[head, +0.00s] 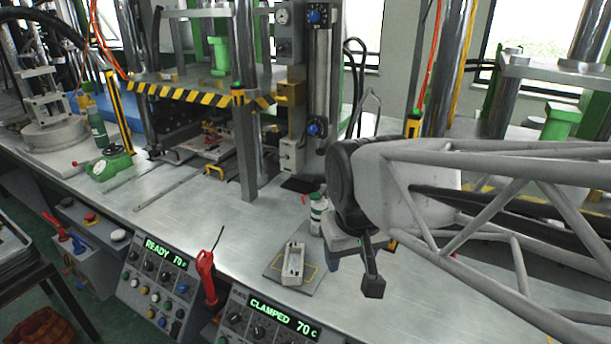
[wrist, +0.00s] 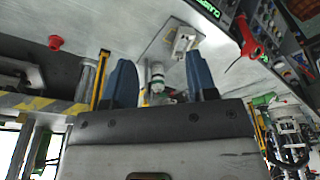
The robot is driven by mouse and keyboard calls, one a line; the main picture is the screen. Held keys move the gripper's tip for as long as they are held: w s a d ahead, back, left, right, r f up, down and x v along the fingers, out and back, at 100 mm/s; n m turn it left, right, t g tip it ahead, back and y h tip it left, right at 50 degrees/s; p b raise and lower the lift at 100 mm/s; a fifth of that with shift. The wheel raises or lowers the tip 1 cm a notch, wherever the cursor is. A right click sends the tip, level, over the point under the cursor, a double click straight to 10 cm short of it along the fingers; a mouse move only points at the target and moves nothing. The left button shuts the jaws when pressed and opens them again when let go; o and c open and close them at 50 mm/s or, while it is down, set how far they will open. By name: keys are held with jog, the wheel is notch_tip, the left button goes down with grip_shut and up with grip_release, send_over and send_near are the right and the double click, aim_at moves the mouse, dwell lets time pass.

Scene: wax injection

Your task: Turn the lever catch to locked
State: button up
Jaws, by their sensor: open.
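My gripper (head: 354,270) is at the right of the head view, above the bench, open and empty. In the wrist view its two blue fingers (wrist: 160,78) stand apart. A white bottle with green bands (head: 317,214) shows between them (wrist: 157,78), but the gap to it is unclear. I cannot say for sure which part is the lever catch. A red handle with a thin black rod (head: 207,278) stands at the bench's front edge, left of my gripper and apart from it. It also shows in the wrist view (wrist: 248,38). Whether anything is locked cannot be told.
A pale metal block (head: 293,264) lies on a grey plate (head: 272,268) left of my gripper. Panels read READY 70 (head: 165,252) and CLAMPED 70 (head: 284,318). A press with a striped guard (head: 190,92) stands behind. The bench front-centre (head: 190,215) is mostly clear.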

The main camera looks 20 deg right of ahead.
jog(key=w+d, duration=0.3)
jog(key=w, duration=0.7)
jog(key=w+d+g, duration=0.1)
jog(key=w+d, duration=0.3)
jog(key=w, duration=0.7)
jog(key=w+d+g, duration=0.1)
jog(key=w+d, duration=0.3)
jog(key=w, duration=0.7)
jog(key=shift+r+n, duration=0.4)
jog(key=shift+w+d+f, duration=0.1)
jog(key=shift+w+d, duration=0.15)
jog(key=shift+w, duration=0.1)
jog(key=shift+f, duration=0.1)
jog(key=shift+f, duration=3.8)
jog(key=c, duration=0.9)
